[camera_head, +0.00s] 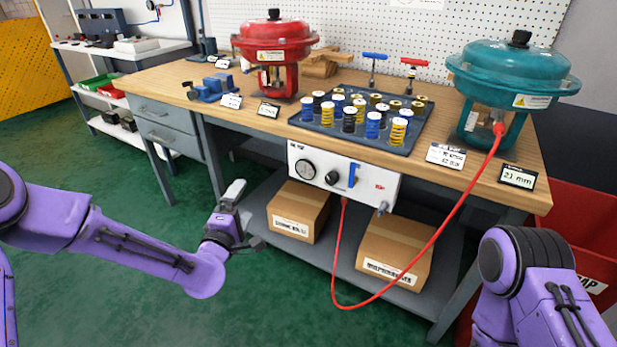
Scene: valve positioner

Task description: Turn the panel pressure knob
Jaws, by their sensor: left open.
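The white pressure panel (365,191) hangs below the front edge of the workbench. It has a round gauge (305,169) on its left, a small black knob (332,178) right of the gauge, and a blue lever or handle (353,174) beside the knob. A red hose runs from under the panel to the teal actuator. My left gripper (241,212) is open and empty, left of and lower than the panel, apart from it. My right arm (530,280) shows at the lower right; its gripper is out of view.
The workbench (165,80) carries a red actuator (274,45), a teal actuator (512,75) and a tray (400,143) of springs. Two cardboard boxes (298,211) sit on the lower shelf. The red hose (430,245) loops low in front. A red bin (585,225) stands at right.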

